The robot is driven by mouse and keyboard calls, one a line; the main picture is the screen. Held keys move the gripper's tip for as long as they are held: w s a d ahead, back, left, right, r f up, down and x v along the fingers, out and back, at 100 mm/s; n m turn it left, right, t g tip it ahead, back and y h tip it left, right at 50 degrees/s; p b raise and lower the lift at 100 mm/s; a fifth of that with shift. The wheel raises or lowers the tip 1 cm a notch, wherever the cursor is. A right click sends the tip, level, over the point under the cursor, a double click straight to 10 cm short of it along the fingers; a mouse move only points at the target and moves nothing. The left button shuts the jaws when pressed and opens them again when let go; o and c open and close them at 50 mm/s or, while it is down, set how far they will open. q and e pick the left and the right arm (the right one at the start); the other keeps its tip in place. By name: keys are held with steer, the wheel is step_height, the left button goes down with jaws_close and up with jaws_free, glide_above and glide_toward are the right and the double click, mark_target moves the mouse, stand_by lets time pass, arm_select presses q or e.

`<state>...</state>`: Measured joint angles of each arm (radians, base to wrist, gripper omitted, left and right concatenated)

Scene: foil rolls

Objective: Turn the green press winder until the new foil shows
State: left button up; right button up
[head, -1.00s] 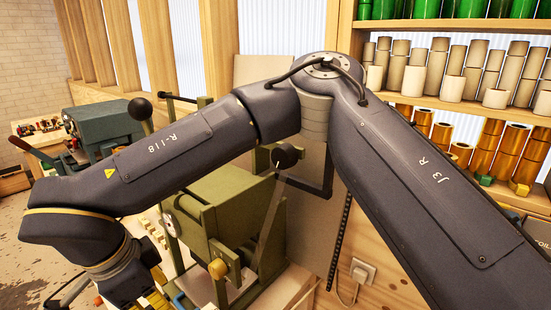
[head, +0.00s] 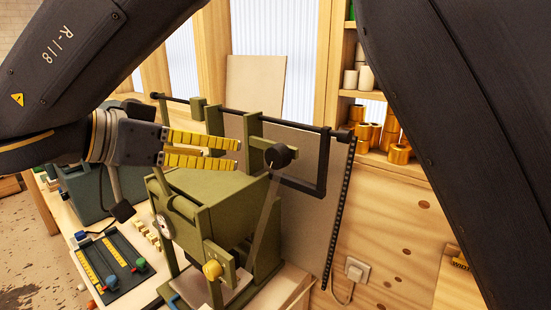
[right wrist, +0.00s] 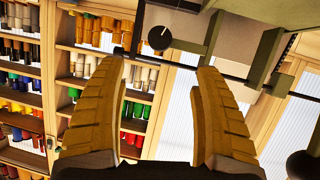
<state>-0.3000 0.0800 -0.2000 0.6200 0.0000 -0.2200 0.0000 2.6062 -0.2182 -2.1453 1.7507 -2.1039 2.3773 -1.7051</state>
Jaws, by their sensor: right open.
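The green press (head: 215,215) stands on the bench in the head view. A yellow knob (head: 212,270) is on its near side, and a lever with a black knob (head: 278,155) rises beside it. I cannot tell which part is the winder, and no foil shows clearly on the press. My right gripper (head: 238,155) is open and empty, its yellow fingers just left of the black knob, apart from it in this view. In the right wrist view the black knob (right wrist: 159,38) shows beyond and between the open fingertips (right wrist: 163,70). My left gripper is not in view.
A black rod (head: 240,113) runs across above the press. A teal machine (head: 85,190) stands behind at left. A black tray with coloured knobs (head: 110,262) lies in front of it. Shelves with gold rolls (head: 398,153) are at right; a wall socket (head: 356,270) is lower right.

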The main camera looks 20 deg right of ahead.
mark_target(273, 158)
steer(key=x, duration=1.6)
steer(key=shift+d+f, duration=0.2)
steer(key=shift+c, duration=0.6)
steer(key=c, duration=1.1)
